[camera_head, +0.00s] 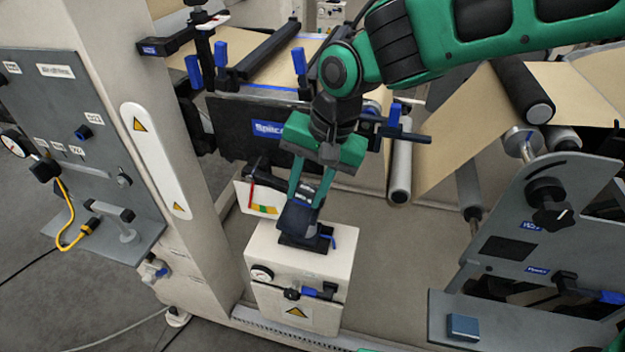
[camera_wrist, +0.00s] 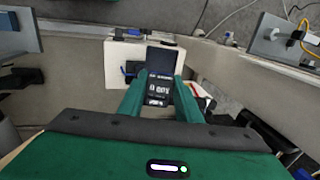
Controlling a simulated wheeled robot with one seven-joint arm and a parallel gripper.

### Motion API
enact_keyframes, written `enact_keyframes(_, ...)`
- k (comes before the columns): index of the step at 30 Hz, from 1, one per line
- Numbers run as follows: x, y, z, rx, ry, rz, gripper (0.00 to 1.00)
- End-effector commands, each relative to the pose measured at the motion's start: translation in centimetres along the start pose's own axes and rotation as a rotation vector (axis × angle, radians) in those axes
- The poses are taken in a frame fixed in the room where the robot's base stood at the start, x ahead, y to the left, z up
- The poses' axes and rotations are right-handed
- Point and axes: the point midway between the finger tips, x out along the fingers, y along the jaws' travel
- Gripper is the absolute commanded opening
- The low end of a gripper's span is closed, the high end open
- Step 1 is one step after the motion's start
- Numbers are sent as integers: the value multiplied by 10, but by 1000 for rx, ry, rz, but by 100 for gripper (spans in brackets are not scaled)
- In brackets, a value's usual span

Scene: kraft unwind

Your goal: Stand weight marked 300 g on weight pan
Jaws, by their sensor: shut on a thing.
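My gripper (camera_head: 308,190) points down over the white box and is shut on a dark weight (camera_head: 297,217). In the wrist view the weight (camera_wrist: 158,90) sits between the two green fingers and carries white markings too small to read surely. The weight pan appears to be the dark plate (camera_head: 292,241) on top of the white box, directly below the weight. The wrist view shows a dark square surface (camera_wrist: 166,57) just beyond the weight. I cannot tell whether the weight touches the pan. The fingers hide part of the weight.
The white box (camera_head: 335,263) has a gauge and a blue-handled valve on its front. A dial plate with a red pointer (camera_head: 251,197) stands close at the left of the weight. A machine column rises at left; rollers with brown paper stand behind and right.

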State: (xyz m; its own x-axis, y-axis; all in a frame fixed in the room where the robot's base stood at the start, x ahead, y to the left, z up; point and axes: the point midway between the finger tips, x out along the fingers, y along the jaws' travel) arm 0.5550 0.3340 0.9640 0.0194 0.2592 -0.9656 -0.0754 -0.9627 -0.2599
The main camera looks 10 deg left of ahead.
Motion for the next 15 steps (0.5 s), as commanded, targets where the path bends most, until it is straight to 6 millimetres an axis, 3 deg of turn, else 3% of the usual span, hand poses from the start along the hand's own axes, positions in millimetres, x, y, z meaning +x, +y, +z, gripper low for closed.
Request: enact_keyframes(15,36,-1,1,-2,-1,2,0)
